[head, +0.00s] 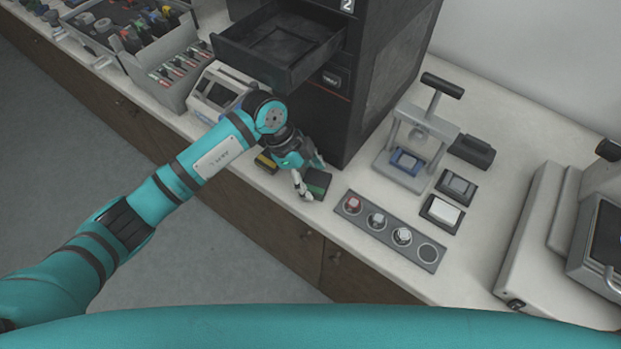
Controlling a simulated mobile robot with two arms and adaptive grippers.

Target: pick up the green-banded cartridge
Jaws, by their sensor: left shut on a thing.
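The green-banded cartridge (318,182) is a small dark block with a green band, at the front of the counter below the dark cabinet. My left gripper (306,188) reaches down at it and is shut on it. The gripper partly covers its left side. I cannot tell whether the cartridge still touches the counter. A yellow-banded dark block (266,162) lies just left of the gripper, partly hidden by the arm. My right gripper is not in view.
An open drawer (280,48) juts out above a grey device (218,92). A strip with round sockets (390,231) lies to the right, with a small press (417,140) behind it. A large machine (560,240) stands far right. Bins (175,68) fill the left.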

